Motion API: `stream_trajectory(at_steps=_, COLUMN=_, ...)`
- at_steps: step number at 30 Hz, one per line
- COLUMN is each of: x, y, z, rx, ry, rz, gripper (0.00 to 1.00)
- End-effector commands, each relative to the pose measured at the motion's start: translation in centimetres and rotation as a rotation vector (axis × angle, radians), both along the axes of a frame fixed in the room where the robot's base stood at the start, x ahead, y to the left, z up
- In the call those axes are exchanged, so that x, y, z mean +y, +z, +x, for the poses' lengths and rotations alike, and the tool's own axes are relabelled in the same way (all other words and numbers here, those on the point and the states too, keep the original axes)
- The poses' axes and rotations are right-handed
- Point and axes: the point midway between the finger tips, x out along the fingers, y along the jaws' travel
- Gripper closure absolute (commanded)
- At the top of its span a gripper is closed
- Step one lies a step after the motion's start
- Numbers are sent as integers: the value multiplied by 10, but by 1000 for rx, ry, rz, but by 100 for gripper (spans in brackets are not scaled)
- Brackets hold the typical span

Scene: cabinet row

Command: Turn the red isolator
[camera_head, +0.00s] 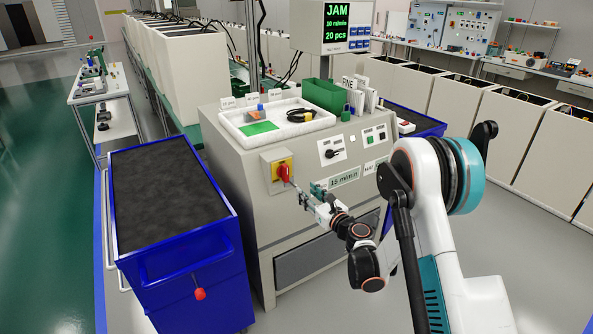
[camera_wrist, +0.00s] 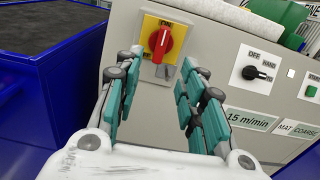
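The red isolator (camera_head: 283,172) is a red rotary handle on a yellow plate, set in a grey box on the front of the cabinet. In the wrist view the red isolator (camera_wrist: 161,40) sits beyond the fingertips, with its handle close to upright. A label above it reads "ON"; other lettering on the plate is too small to read. My gripper (camera_head: 318,190) is in front of the cabinet, just right of and below the isolator. In the wrist view my gripper (camera_wrist: 155,82) has its teal-padded fingers spread with nothing between them. It appears apart from the handle.
A black OFF/HAND selector (camera_wrist: 258,73) is right of the isolator. A blue cart (camera_head: 180,220) stands close on the left, with a red knob (camera_head: 199,294). A white tray (camera_head: 276,128) and green bin (camera_head: 324,95) are on the cabinet. A screen (camera_head: 335,25) reads "JAM".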

Motion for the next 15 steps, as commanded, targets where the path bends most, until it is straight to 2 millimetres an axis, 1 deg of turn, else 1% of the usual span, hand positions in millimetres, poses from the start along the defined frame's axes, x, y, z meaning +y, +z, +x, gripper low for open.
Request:
stream_trajectory(at_steps=1, x=0, y=-4, z=1, rx=6, ry=-2, rz=18, gripper=63)
stream_trajectory(at_steps=5, x=3, y=-7, z=5, rx=13, ry=-4, rz=36, gripper=63)
stream_trajectory(at_steps=8, x=10, y=-8, z=14, rx=13, ry=-3, rz=35, gripper=63)
stream_trajectory(at_steps=11, x=19, y=-8, z=27, rx=12, ry=-2, rz=34, gripper=63)
stream_trajectory(at_steps=15, x=35, y=-9, z=51, rx=12, ry=-3, rz=33, gripper=63)
